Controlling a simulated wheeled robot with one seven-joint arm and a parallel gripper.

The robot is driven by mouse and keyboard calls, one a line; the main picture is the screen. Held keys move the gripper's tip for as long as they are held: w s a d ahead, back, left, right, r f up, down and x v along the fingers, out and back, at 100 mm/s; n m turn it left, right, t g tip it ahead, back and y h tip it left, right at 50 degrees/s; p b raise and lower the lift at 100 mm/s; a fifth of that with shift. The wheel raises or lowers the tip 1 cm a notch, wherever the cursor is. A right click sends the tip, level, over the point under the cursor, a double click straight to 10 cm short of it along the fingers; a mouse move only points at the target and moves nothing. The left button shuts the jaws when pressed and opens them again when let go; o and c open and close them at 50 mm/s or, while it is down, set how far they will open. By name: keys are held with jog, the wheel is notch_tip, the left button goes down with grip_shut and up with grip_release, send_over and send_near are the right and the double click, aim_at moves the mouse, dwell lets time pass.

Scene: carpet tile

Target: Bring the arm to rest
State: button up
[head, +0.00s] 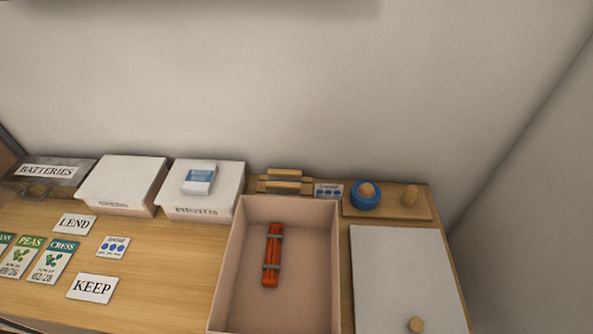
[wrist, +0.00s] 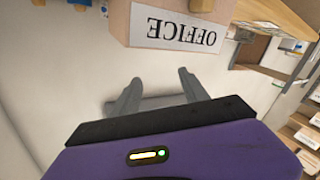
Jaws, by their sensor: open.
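My gripper (wrist: 158,92) shows in the wrist view, with its two grey fingers spread apart and nothing between them. A box with a label reading OFFICE (wrist: 178,28) shows upside down beyond the fingertips, apart from them. My gripper and arm are not in the head view. In the head view, an open pinkish box (head: 230,270) stands on the wooden surface and holds an orange-red stick-like thing (head: 272,256) with grey bands.
A white lidded box marked PHOTOS (head: 203,208), another white box (head: 122,184) and a BATTERIES bin (head: 48,178) line the back left. Cards LEND (head: 75,223) and KEEP (head: 92,288) lie in front. A white board (head: 405,275) and a wooden tray (head: 390,212) with knobs are at right.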

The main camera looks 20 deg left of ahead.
jog(key=s+d+f+m+h, duration=0.2)
jog(key=d+m+h, duration=0.1)
jog(key=d, duration=0.4)
jog(key=s+d+f+m+h, duration=0.2)
jog(key=d+m+h, duration=0.2)
jog(key=d, duration=0.3)
jog(key=s+d+f+m+t+h, duration=0.1)
jog(key=s+d+m+h, duration=0.1)
jog(key=d+m+h, duration=0.2)
jog(key=d+m, duration=0.1)
jog(key=d, duration=0.2)
jog(key=shift+s+d+f, duration=0.15)
jog(key=shift+s+f, duration=0.2)
jog(key=shift+f, duration=0.05)
